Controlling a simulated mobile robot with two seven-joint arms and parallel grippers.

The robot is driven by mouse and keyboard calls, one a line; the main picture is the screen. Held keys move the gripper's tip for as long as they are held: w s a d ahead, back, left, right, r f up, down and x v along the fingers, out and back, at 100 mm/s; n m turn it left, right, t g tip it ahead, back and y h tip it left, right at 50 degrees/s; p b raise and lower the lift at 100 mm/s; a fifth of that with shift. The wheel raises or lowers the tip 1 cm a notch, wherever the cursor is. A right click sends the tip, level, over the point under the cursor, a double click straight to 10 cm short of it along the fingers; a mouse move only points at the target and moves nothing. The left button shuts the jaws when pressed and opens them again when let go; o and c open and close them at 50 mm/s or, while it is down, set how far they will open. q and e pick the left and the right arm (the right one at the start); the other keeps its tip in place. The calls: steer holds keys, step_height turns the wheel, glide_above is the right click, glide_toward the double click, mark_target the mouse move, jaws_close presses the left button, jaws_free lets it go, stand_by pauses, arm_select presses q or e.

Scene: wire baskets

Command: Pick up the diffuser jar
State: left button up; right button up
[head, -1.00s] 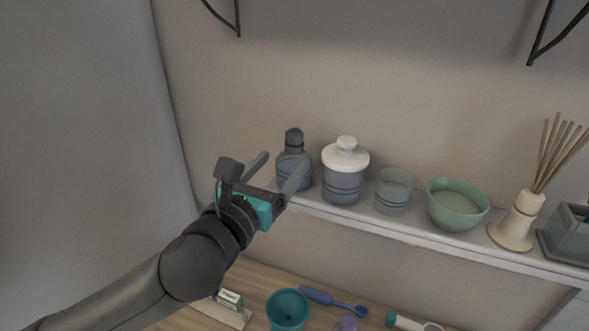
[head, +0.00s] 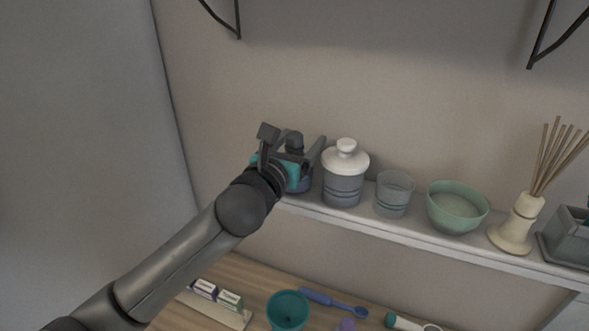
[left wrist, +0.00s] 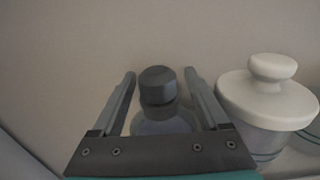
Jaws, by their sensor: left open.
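The cream diffuser jar (head: 515,224) with several thin reeds stands upright toward the right end of the shelf in the head view. It is well to the right of my left gripper and apart from it. My left gripper (left wrist: 160,74) is open at the shelf's left end. Its fingers lie on either side of a dark-capped grey bottle (left wrist: 158,88) in the left wrist view, with a gap to each side. In the head view the gripper hides most of that bottle (head: 294,140). My right gripper is not in view.
A white-lidded jar (head: 344,178) stands close right of my left gripper. Then come a glass (head: 393,195), a green bowl (head: 457,207) and, past the diffuser jar, a grey box (head: 566,238) on the shelf (head: 420,235). A teal cup (head: 288,311) stands on the wooden surface below.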

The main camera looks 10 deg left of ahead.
arm_select(q)
steer(key=shift+w, duration=0.15)
jaws_close()
stand_by(0.6)
